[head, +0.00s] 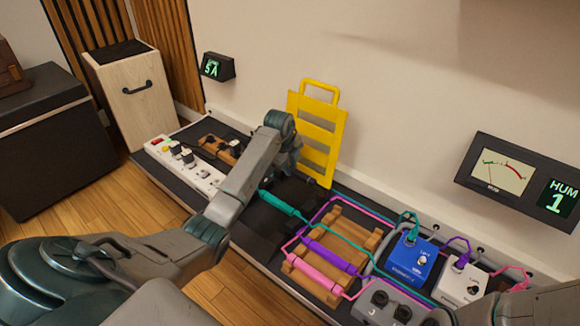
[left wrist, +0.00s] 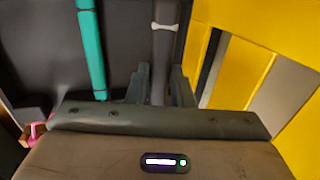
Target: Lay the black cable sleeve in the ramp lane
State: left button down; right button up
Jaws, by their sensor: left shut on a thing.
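My left gripper (left wrist: 160,82) is shut on the black cable sleeve (left wrist: 163,45), a dark tube with a pale band, which runs between its fingers in the left wrist view. In the head view the left gripper (head: 291,166) is over the black ramp (head: 262,222), in front of the yellow panel; my arm hides the sleeve there. A teal sleeve (head: 278,203) lies across the ramp and shows left of the fingers in the left wrist view (left wrist: 91,50). The ramp lane under the gripper is hidden. Part of my right arm shows at the lower right; its fingers cannot be made out.
The yellow panel (head: 318,150) leans on the wall close behind the gripper. A wooden rack (head: 368,243) with purple and pink sleeves is to the right, then blue (head: 408,262) and white (head: 459,285) pedals. A white power strip (head: 193,172) is to the left.

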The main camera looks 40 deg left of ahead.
pick_arm(q)
jog(key=shift+s+b+x, duration=0.25)
jog(key=shift+b+x, duration=0.8)
jog(key=shift+s+b+x, duration=0.25)
jog(key=shift+b+x, duration=0.8)
jog(key=shift+x, duration=0.05)
jog(key=shift+s+x, duration=0.25)
jog(key=shift+x, duration=0.7)
jog(key=shift+s+x, duration=0.2)
jog(key=shift+x, duration=0.75)
jog(key=c, duration=1.2)
grip_release()
jog(key=shift+p+v, duration=3.1)
jog(key=shift+v, duration=2.2)
